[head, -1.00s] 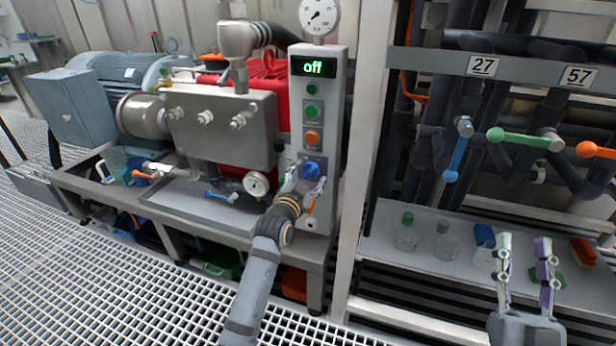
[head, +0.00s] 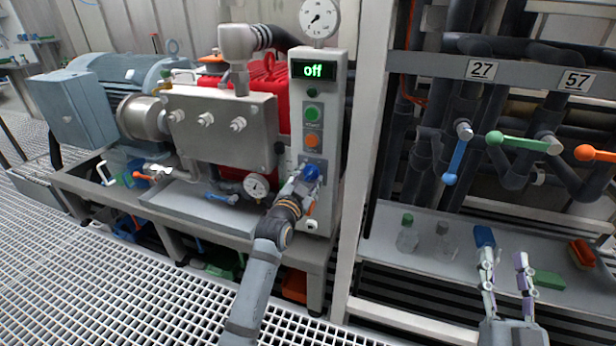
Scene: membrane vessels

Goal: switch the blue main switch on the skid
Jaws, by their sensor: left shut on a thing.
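The blue main switch (head: 312,172) is a round knob on the grey control panel (head: 340,130) of the skid. My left gripper (head: 305,182) reaches up to it from below and is shut on it, with the fingers hiding part of the knob. The panel's display (head: 313,71) reads "off" in green letters. My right gripper (head: 504,262) is open and empty at the lower right, in front of the shelf.
Above the switch are an orange button (head: 312,140) and a green button (head: 313,112). A pressure gauge (head: 256,186) sits left of my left gripper. The shelf (head: 440,262) holds bottles, a blue block (head: 484,236) and a green block (head: 549,280).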

